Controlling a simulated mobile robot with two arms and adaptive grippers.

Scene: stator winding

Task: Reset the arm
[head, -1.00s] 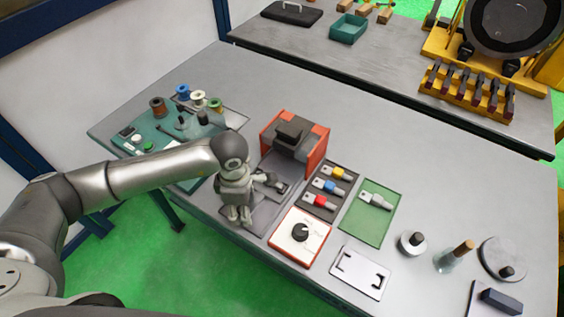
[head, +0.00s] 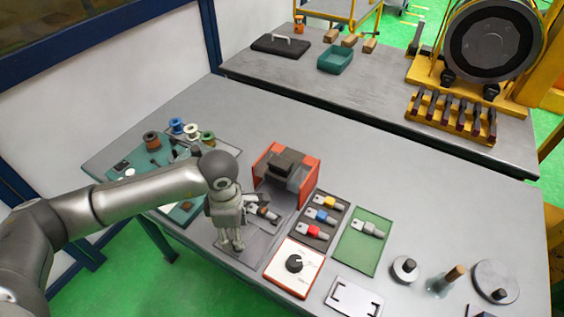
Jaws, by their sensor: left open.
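My left arm comes in from the left. Its gripper (head: 233,243) points down over a grey plate (head: 262,243) at the table's front side. The gripper is open, and nothing shows between its small fingers. A small grey piece with a brownish part (head: 263,212) lies just right of the gripper; I cannot tell whether they touch. The orange-sided fixture with a dark block (head: 285,165) stands behind and to the right. My right gripper is not in view.
A dark tray (head: 322,220) holds yellow, blue and red connectors. A green mat (head: 359,253) with another connector is beside it. A dial box (head: 294,266) stands in front. Spools (head: 176,126) are at the back left. The back right of the table is clear.

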